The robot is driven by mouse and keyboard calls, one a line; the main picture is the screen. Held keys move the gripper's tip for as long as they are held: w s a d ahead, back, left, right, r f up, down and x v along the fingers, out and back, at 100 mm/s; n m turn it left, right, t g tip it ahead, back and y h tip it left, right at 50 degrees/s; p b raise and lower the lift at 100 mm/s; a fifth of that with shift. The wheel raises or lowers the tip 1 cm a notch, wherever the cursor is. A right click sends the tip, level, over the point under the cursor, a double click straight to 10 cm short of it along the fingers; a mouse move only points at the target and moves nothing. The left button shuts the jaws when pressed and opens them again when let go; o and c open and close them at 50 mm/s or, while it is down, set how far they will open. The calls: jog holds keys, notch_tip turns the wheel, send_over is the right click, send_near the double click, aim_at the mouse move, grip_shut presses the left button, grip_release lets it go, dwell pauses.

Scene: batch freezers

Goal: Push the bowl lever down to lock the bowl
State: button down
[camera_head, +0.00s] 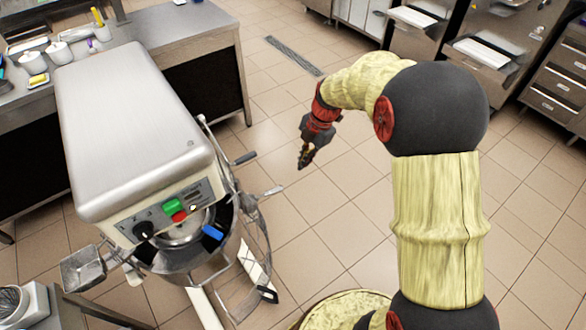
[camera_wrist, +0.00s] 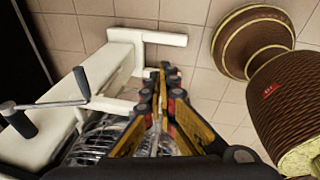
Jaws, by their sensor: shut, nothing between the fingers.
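A large mixer (camera_head: 135,120) with a pale metal head stands at left in the head view, its bowl (camera_head: 185,262) under the head. On its right side one lever with a dark grip (camera_head: 245,158) sticks out, and a second grey handle (camera_head: 271,191) sits just below it. I cannot tell which is the bowl lever. The wrist view shows a metal rod with a dark grip (camera_wrist: 81,82) and another dark grip (camera_wrist: 18,121) at left. My gripper (camera_head: 303,160) is shut and empty, right of the levers and apart from them. In the wrist view its fingertips (camera_wrist: 162,72) meet.
The mixer's white frame (camera_wrist: 158,38) lies left of and beyond my fingertips, with the wire guard (camera_wrist: 105,135) below it. A dark-sided counter (camera_head: 195,75) stands behind the mixer. Steel cabinets (camera_head: 415,35) line the back right. The tiled floor (camera_head: 300,215) around my gripper is clear.

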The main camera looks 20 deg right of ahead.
jog(key=d, duration=0.1)
jog(key=r, duration=0.1)
jog(key=d, duration=0.1)
jog(key=shift+w+d+r, duration=0.2)
jog(key=shift+w+d, duration=0.05)
jog(key=shift+d, duration=0.1)
